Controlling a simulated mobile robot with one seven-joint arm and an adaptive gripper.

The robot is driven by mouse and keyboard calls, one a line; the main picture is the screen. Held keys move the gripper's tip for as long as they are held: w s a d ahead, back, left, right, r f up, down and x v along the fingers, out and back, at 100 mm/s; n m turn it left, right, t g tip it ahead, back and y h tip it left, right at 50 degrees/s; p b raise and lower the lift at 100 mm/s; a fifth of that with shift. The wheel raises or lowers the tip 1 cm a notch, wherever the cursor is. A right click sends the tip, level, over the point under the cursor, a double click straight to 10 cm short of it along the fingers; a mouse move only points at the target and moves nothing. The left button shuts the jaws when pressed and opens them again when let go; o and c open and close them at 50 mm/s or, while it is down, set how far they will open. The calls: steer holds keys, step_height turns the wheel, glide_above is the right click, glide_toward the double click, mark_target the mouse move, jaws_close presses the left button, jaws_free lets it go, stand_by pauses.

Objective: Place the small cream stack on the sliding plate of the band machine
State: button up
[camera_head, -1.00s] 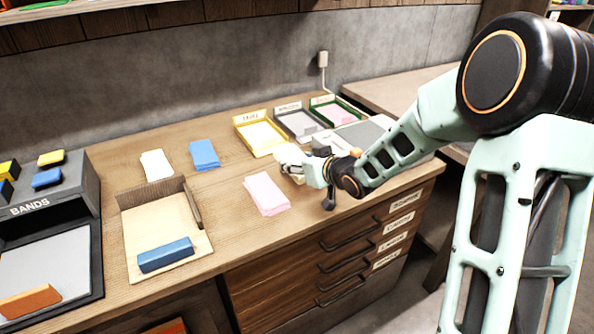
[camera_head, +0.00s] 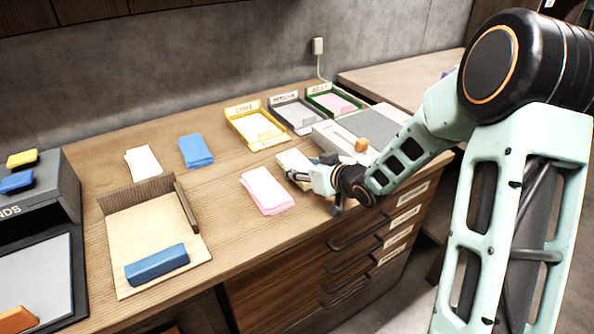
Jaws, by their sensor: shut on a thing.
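My gripper (camera_head: 298,177) is low over the right part of the wooden bench, shut on a small cream stack (camera_head: 293,160). The fingers partly hide the stack, and I cannot tell whether it is clear of the bench top. The band machine (camera_head: 50,190), marked BANDS with its label partly cut off, stands at the far left. Its light grey plate (camera_head: 38,275) lies at its front, with an orange block (camera_head: 16,320) at the plate's near end; both are cut by the frame's left edge.
A pink stack (camera_head: 267,191) lies just left of my gripper. White (camera_head: 143,161) and blue (camera_head: 196,151) stacks lie further left. A wooden jogging tray (camera_head: 150,225) holds a blue bar (camera_head: 157,264). A grey device (camera_head: 335,138) with an orange knob and labelled trays (camera_head: 258,138) stand behind.

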steer(key=shift+f, duration=0.35)
steer(key=shift+f, duration=0.2)
steer(key=o, duration=1.3)
